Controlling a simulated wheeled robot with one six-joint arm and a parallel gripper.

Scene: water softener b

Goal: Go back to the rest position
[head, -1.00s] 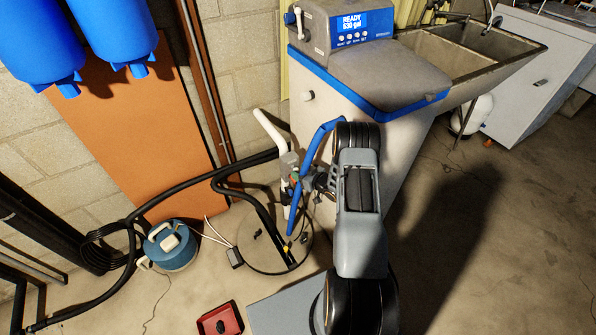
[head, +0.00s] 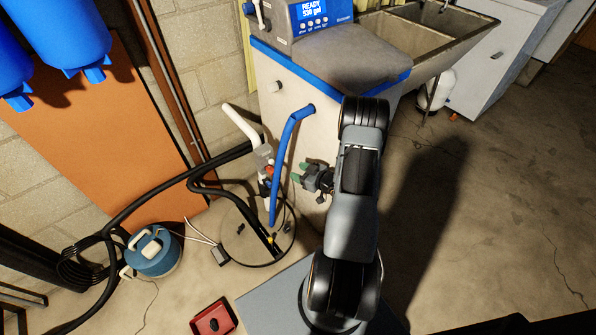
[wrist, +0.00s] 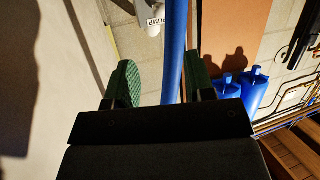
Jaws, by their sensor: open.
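My gripper (head: 299,174) is open, with its green-padded fingers spread to the right of the blue hose in the head view. In the wrist view my gripper (wrist: 162,85) shows its two green pads apart, and the blue hose (wrist: 174,50) passes in the picture between or beyond them. The blue hose (head: 281,160) bends down from the side of the water softener (head: 300,100) past the grey valve fitting (head: 264,158). In the head view a gap shows between the fingers and the hose. My arm stands folded beside the cabinet.
A round lid (head: 252,232) with black hoses lies on the floor. A blue pump (head: 153,252) and a red tray (head: 213,318) are nearby. Blue filter housings (head: 62,40) hang on an orange board (head: 100,130). A concrete sink (head: 425,45) stands behind. The right floor is clear.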

